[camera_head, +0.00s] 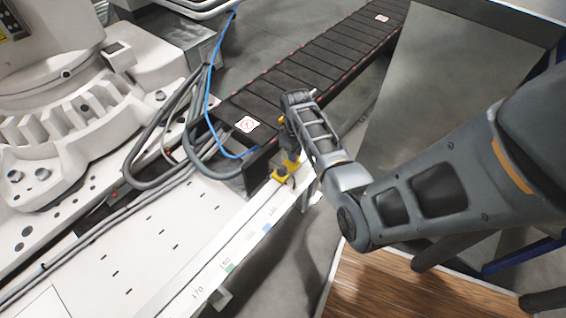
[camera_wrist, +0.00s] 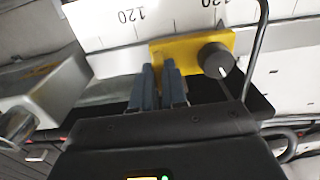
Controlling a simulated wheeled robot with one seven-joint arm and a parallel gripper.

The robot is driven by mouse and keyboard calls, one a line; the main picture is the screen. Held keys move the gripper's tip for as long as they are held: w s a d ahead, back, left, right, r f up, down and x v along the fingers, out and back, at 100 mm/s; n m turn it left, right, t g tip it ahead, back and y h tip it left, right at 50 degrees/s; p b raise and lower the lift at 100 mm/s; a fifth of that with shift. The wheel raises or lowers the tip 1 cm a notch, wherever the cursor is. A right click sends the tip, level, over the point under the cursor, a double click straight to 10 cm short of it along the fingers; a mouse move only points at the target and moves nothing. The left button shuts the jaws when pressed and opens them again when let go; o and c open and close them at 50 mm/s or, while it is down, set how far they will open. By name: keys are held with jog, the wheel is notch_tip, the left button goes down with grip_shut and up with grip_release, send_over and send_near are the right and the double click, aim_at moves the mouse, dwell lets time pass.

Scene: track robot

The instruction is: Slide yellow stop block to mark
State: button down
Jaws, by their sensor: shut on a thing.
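The yellow stop block (camera_head: 279,176) sits on the white scaled rail (camera_head: 240,235), at the end of the rail section close to the black conveyor. In the wrist view the block (camera_wrist: 190,48) lies against the scale strip (camera_wrist: 165,15), near figures reading 120, and carries a round dark knob (camera_wrist: 215,60). My gripper (camera_wrist: 158,68) is shut on the block at its left part, left of the knob; the exact grip is partly hidden by the fingers. In the head view my gripper (camera_head: 290,150) comes down over the block from above and hides part of it.
A green mark (camera_head: 229,268) and a blue mark (camera_head: 267,227) are on the rail's scale, nearer the camera than the block. Grey and blue cables (camera_head: 207,105) loop left of the block. The black conveyor (camera_head: 310,70) runs away behind. A wooden floor panel (camera_head: 410,290) lies lower right.

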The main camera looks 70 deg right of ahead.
jog(key=shift+d, duration=0.25)
jog(key=c, duration=1.2)
grip_release()
jog(key=shift+o, duration=0.2)
jog(key=shift+r, duration=0.1)
notch_tip(320, 180, up, 8)
jog(key=shift+f+p, duration=0.15)
jog(key=shift+p, duration=0.95)
